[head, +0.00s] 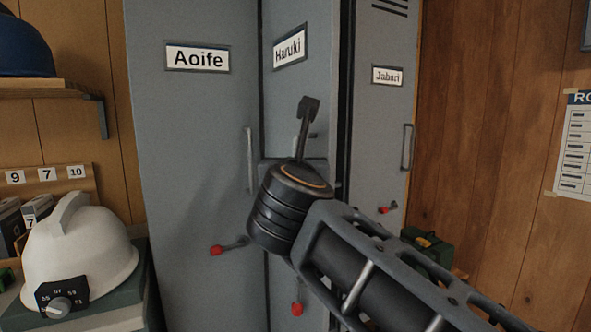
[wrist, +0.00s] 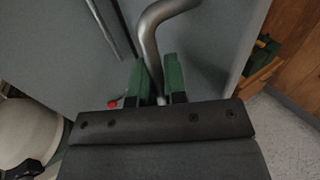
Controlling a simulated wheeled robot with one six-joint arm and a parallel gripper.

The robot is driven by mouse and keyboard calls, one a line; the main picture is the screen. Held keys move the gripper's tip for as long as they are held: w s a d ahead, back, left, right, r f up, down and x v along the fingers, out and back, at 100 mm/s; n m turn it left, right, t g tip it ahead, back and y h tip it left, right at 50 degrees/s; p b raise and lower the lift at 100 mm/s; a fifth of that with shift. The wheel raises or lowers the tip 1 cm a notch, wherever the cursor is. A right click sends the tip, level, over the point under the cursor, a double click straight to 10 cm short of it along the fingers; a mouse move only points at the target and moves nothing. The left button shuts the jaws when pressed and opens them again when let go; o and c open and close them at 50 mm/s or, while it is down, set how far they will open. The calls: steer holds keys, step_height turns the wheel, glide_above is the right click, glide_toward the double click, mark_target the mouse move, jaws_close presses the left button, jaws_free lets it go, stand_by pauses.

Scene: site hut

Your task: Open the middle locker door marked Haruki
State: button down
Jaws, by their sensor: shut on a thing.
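The middle locker door marked Haruki (head: 323,40) stands ajar. Its right edge is swung out, with a dark gap beside the Jabari locker. In the wrist view my gripper (wrist: 156,72) has its two green fingers closed around the door's bent metal handle (wrist: 150,34). In the head view my wrist covers the handle and most of the door's middle. A red-tipped lever (head: 297,309) on this door hangs downward.
The Aoife door (head: 180,130) at left is shut, its red-tipped lever (head: 216,250) sideways. The Jabari door (head: 385,110) is at right. A white helmet (head: 85,255) sits at lower left. A green object (head: 428,248) stands low at right. Grey floor (wrist: 290,120) is clear there.

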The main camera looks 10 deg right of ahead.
steer(key=c, duration=1.2)
jaws_free()
steer(key=shift+s+a, duration=0.1)
steer(key=v, duration=1.3)
steer(key=shift+s, duration=0.3)
